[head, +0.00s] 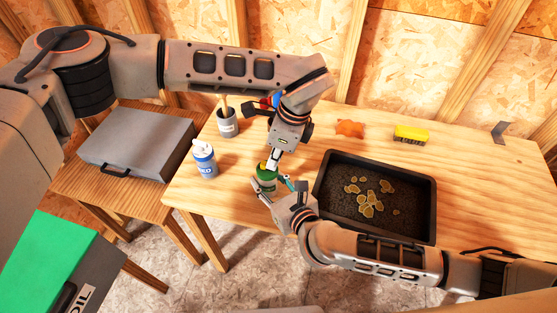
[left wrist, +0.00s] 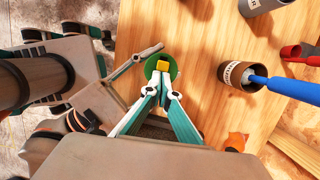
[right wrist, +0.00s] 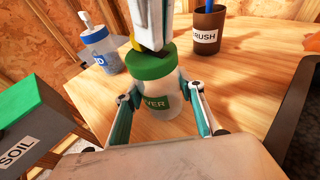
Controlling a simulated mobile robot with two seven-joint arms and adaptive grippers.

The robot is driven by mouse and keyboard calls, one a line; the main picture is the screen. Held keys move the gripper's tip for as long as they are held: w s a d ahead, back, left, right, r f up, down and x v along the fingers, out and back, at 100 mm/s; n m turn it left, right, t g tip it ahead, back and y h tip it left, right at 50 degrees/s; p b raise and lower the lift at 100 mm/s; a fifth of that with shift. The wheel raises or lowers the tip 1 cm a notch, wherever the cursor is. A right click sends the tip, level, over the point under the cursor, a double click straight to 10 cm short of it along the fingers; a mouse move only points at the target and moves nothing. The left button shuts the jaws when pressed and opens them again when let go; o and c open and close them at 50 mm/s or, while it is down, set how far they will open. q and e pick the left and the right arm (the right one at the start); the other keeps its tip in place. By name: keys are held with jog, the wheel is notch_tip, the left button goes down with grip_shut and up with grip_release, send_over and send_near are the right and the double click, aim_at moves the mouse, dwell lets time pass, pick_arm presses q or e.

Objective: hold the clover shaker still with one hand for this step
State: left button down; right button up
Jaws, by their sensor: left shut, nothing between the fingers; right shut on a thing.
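The clover shaker (head: 266,184) stands upright near the table's front edge. It has a green lid (right wrist: 152,66) and a clear body with a green label. My right gripper (right wrist: 160,103) is shut around its body, one finger on each side. My left gripper (head: 272,163) is shut and empty, pointing down at the lid from above. A small yellow piece (left wrist: 162,65) on the lid shows just beyond the left fingertips; I cannot tell whether they touch it. The left gripper hides part of the lid in the right wrist view.
A dark soil tray (head: 318,190) lies to the right. An orange piece (head: 349,128) and a yellow block (head: 411,134) lie behind it. A grey case (head: 138,142) rests on the side table.

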pick_arm(q)
jog(key=shift+d, duration=0.1)
pick_arm(e)
jog(key=shift+d, duration=0.1)
pick_arm(q)
jog(key=s+d+r, duration=0.2)
jog(key=d+r, duration=0.4)
jog(key=r, duration=0.4)
jog(key=a+f, duration=0.2)
jog(key=f, duration=0.1)
jog(key=w+a+f, duration=0.1)
jog(key=a+f, duration=0.1)
jog(key=f, duration=0.1)
jog(key=w+a+f, duration=0.1)
jog(key=f, duration=0.3)
jog(key=shift+a, duration=0.4)
